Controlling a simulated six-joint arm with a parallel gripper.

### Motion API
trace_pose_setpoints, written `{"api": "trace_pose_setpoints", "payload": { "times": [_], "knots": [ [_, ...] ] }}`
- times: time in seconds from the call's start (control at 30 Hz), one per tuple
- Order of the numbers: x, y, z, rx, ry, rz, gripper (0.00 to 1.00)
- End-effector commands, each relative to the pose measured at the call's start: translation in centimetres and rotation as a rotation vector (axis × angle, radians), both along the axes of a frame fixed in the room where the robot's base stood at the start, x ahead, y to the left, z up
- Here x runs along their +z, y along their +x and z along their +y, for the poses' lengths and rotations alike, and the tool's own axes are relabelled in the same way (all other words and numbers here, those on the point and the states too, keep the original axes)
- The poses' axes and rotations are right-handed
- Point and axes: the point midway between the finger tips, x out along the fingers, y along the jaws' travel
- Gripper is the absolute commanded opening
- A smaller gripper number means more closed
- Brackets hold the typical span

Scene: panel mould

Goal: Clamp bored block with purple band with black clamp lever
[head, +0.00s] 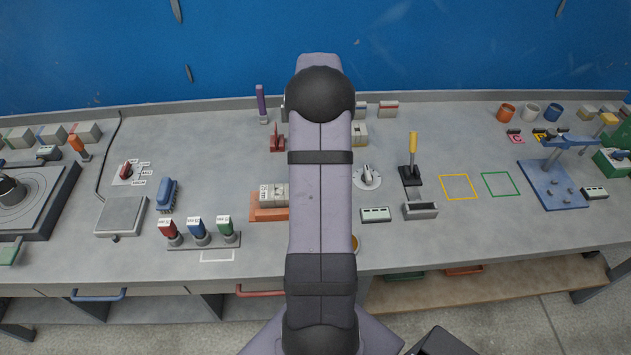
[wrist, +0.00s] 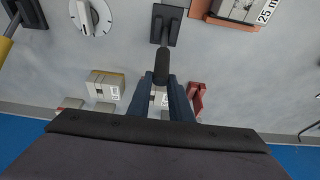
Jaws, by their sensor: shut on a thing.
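The black clamp lever (wrist: 161,58) is in the wrist view, with its dark base plate (wrist: 172,14) on the bench and its handle reaching toward me. My gripper (wrist: 162,82) is shut on the end of this handle, one finger on each side. In the head view my arm hides the lever and the gripper. I cannot pick out a purple band on any block. A pale block (wrist: 160,97) shows partly between my fingers, and its band is hidden.
A yellow-handled lever (head: 412,155) and a white dial (head: 367,177) stand right of my arm. A yellow-banded block (wrist: 105,85) and a red stand (wrist: 197,98) flank my fingers. An orange fixture (head: 262,212) holding grey blocks is left of my arm.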

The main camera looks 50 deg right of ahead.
Motion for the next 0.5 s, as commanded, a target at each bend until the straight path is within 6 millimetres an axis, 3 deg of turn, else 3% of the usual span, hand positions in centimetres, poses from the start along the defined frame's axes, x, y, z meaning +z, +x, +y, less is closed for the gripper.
{"api": "trace_pose_setpoints", "payload": {
  "times": [0.5],
  "knots": [
    [0.46, -0.82, 0.77, 0.000, 0.001, 0.001, 0.00]
  ]
}}
